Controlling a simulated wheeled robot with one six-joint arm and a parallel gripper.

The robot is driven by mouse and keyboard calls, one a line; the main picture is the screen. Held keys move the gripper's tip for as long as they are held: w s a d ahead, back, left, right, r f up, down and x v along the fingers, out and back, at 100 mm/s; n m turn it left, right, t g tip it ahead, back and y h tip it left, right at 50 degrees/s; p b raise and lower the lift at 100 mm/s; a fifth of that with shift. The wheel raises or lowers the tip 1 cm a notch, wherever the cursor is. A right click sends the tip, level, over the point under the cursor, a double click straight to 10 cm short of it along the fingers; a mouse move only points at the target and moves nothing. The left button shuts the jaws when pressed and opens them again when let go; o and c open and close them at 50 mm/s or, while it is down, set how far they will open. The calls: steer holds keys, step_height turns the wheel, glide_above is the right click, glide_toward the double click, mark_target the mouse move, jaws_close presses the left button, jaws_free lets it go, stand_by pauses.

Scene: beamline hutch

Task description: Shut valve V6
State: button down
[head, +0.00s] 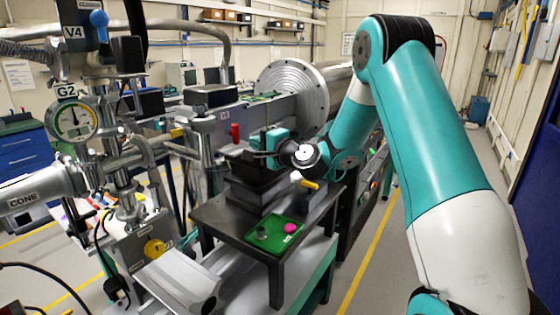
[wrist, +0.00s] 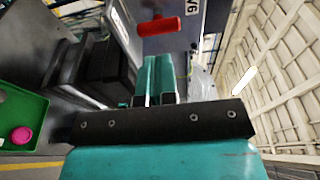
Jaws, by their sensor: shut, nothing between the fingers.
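Valve V6 has a red handle (head: 235,132) that stands upright in the head view, just left of my gripper (head: 257,140). In the wrist view the red handle (wrist: 160,26) lies across the top, beyond my fingertips (wrist: 155,60). The V6 label (wrist: 193,9) is beside it on a grey panel, turned sideways. My two teal fingers are together and empty. A gap shows between the fingertips and the handle, so they look apart.
A green tray (head: 262,248) with a pink knob (head: 290,228) and a small dark part sits on the dark table (head: 232,236) below. A large round flange (head: 293,92) stands behind my gripper. Gauge G2 (head: 73,122) and valve V4's blue handle (head: 99,22) are at left.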

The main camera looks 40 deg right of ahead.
steer(key=s+d+b, duration=0.1)
steer(key=s+b, duration=0.2)
steer(key=s, duration=0.4)
steer(key=shift+d, duration=0.2)
steer(key=s+a+n+g+y, duration=0.25)
steer(key=s+a+n, duration=0.2)
steer(key=a, duration=0.25)
steer(key=s+a+f+n+g+y, duration=0.1)
steer(key=s+a+n+g+y, duration=0.1)
steer(key=s+a+n+g, duration=0.45)
steer(key=s+a+n+g+y, duration=0.1)
steer(key=a+n+y, duration=0.15)
steer(key=a, duration=0.65)
steer(key=s+f+n+g+h, duration=0.1)
steer(key=s+n+g+h, duration=0.2)
steer(key=s, duration=0.7)
steer(key=s+f+n+g+h, duration=0.2)
steer(key=s+n, duration=0.4)
steer(key=s, duration=0.3)
steer(key=g+h, duration=0.1)
steer(key=g, duration=0.1)
steer(key=shift+s+a+f+g, duration=0.25)
steer(key=shift+s+a+g, duration=0.05)
steer(key=shift+s+a, duration=0.1)
steer(key=shift+w, duration=0.1)
